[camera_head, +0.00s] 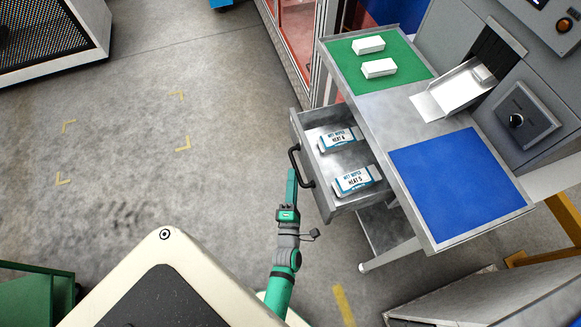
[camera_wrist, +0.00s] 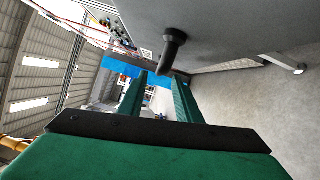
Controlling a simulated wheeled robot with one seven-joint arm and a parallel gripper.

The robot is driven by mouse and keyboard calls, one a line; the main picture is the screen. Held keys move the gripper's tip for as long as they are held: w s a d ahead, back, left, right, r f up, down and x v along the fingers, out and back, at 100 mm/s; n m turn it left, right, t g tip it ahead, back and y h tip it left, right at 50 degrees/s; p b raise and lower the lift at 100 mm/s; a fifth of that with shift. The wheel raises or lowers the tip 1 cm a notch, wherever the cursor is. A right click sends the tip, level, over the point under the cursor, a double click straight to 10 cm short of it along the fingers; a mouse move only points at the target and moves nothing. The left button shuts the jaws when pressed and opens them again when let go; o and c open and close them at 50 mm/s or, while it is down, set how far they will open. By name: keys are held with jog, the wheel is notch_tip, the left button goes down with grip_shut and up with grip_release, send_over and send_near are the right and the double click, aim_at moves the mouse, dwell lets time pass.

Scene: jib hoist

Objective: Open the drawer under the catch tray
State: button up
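The drawer (camera_head: 297,126) is pulled out of the left side of the grey workbench (camera_head: 384,112), showing its inside. Two white and blue labelled packets (camera_head: 338,139) (camera_head: 354,181) lie in it. Its black bar handle (camera_head: 295,164) is on the drawer front; one dark post of the handle shows in the wrist view (camera_wrist: 173,45). My gripper (camera_head: 292,178) is at the handle, just outside the drawer front. In the wrist view its green fingers (camera_wrist: 160,78) stand apart, with the post's end near the gap between their tips; contact is not clear. A pale metal catch tray (camera_head: 440,102) sits above the bench at a machine opening.
The bench top carries a green mat (camera_head: 350,75) with two white blocks (camera_head: 374,57) and a blue mat (camera_head: 462,190). A grey machine panel (camera_head: 542,102) stands behind. Open concrete floor (camera_head: 130,170) lies left of the drawer. Bench leg foot (camera_head: 372,265) is below.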

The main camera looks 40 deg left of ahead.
jog(key=shift+y, duration=0.3)
jog(key=v, duration=0.5)
jog(key=shift+s+a, duration=0.25)
jog(key=shift+s, duration=0.3)
jog(key=shift+w, duration=0.1)
jog(key=s+d+r+m+h, duration=0.5)
jog(key=s+d+r+m, duration=0.2)
jog(key=d+m, duration=0.5)
jog(key=s+d+r+m+h, duration=0.6)
jog(key=s+d+r+m, duration=0.2)
jog(key=d+m, duration=0.4)
jog(key=m, duration=0.3)
jog(key=shift+s+r, duration=0.15)
jog(key=shift+s, duration=0.25)
